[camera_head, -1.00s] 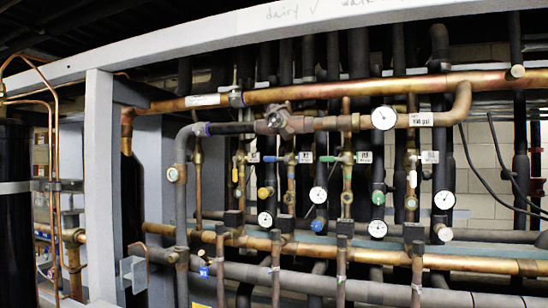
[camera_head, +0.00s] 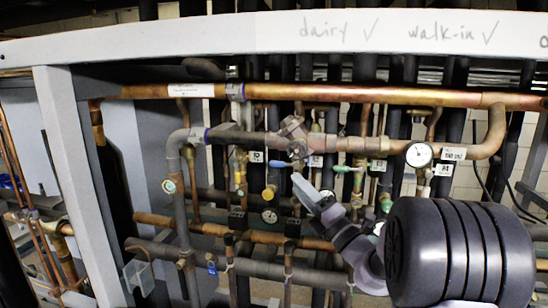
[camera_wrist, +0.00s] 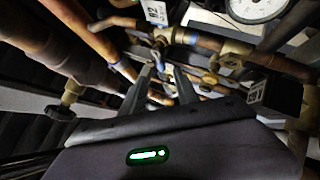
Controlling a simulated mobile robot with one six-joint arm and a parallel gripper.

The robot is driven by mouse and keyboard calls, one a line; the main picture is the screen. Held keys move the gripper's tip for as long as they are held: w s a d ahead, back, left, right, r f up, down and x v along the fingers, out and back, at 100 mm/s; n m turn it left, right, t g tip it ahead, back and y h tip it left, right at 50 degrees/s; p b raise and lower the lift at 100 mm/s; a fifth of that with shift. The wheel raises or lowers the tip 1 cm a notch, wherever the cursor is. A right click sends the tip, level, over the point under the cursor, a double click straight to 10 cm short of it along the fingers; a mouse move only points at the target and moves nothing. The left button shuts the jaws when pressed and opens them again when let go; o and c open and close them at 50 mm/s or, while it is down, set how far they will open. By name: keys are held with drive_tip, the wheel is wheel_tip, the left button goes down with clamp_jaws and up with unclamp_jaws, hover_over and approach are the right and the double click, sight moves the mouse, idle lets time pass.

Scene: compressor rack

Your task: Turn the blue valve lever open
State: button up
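The blue valve lever (camera_head: 279,163) is a small handle on a vertical copper pipe, left of a white tag, below the thick upper pipe. A blue handle piece shows near the top of the wrist view (camera_wrist: 180,37), beyond my fingertips; I cannot tell for sure that it is the same lever. My gripper (camera_head: 302,184) reaches in from the lower right, just below and right of the lever.
Green levers (camera_head: 347,168) sit on neighbouring pipes to the right. A pressure gauge (camera_head: 419,154) hangs further right. A large copper pipe (camera_head: 330,92) and a white rack beam (camera_head: 200,42) run across above. Lower copper pipes (camera_head: 260,236) cross beneath. Pipes crowd the space around my gripper.

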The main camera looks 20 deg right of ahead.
sight(277, 164)
drive_tip(key=p+x, duration=0.2)
drive_tip(key=x, duration=0.8)
drive_tip(key=shift+w+a+f, duration=0.1)
drive_tip(key=shift+w+a, duration=0.05)
drive_tip(key=shift+a, duration=0.05)
clamp_jaws()
idle(0.8)
